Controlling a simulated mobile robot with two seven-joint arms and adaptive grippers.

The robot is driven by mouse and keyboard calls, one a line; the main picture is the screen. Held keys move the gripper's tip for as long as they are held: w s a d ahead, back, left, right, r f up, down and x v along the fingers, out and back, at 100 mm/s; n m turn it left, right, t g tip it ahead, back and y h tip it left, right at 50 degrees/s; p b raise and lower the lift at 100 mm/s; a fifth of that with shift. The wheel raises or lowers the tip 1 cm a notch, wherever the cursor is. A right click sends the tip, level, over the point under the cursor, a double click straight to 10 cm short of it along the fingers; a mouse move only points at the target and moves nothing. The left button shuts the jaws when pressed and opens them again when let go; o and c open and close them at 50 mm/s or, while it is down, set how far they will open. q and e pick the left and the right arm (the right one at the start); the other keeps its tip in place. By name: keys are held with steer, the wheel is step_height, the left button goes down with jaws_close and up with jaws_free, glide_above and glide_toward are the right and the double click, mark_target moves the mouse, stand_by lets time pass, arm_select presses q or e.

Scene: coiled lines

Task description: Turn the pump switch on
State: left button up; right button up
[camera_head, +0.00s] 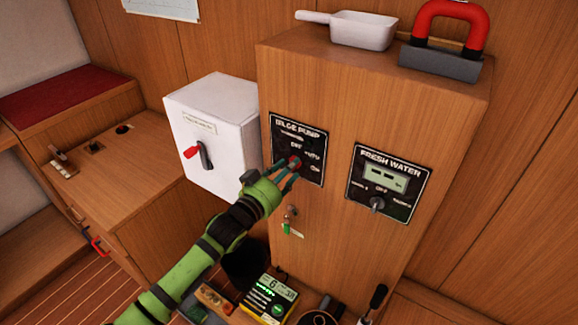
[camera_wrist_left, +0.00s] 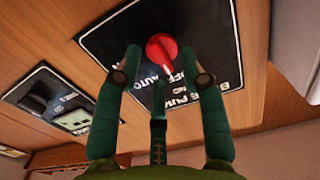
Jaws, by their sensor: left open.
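The black bilge pump panel (camera_head: 284,136) is on the front of the wooden cabinet, labelled OFF, AUTO and ON. Its red rotary knob (camera_wrist_left: 162,46) shows clearly in the wrist view, with a white pointer mark toward the lettering; I cannot tell which label it points at. My left gripper (camera_head: 291,170) is at the panel, its green fingers open on either side of the red knob. In the wrist view the left gripper (camera_wrist_left: 163,62) has a finger to each side of the knob and one below; contact is not clear. In the head view the fingers partly cover the knob.
A fresh water panel (camera_head: 408,160) is to the right. A white box (camera_head: 215,105) with a red-tipped handle stands left. A key with a green tag (camera_head: 288,220) hangs below the panel. A white pan (camera_head: 360,30) sits on top.

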arm_select(q)
steer(key=shift+w+d, duration=0.25)
steer(key=shift+w, duration=0.1)
jaws_close()
steer(key=shift+m, duration=0.3)
steer(key=shift+f+m+b, duration=0.2)
steer(key=shift+m+b, duration=0.1)
steer(key=shift+m, duration=4)
steer(key=shift+f+m+b, duration=0.2)
steer(key=shift+m+b, duration=0.05)
steer(key=shift+m, duration=4.05)
